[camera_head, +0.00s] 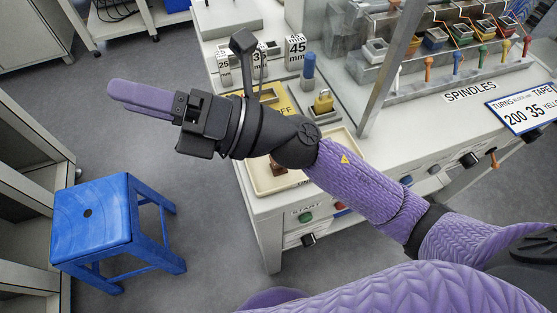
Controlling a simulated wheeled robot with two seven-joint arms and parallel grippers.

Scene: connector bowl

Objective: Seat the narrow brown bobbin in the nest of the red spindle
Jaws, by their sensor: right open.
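My right gripper (143,101) reaches to the upper left over the floor, left of the bench; its purple fingers are seen side-on, open, with nothing visible between them. A small brown piece (278,168), perhaps the narrow brown bobbin, lies in the cream tray (262,186) at the bench's front; my right forearm hides part of it and of the tray. The spindle row stands at the back right, with coloured square nests; a red nest (486,27) is among them. The right gripper is far from both the tray and the spindles. My left gripper is not in view.
A grey post (392,62) rises before the spindles. A blue stool (92,215) stands on the floor at left.

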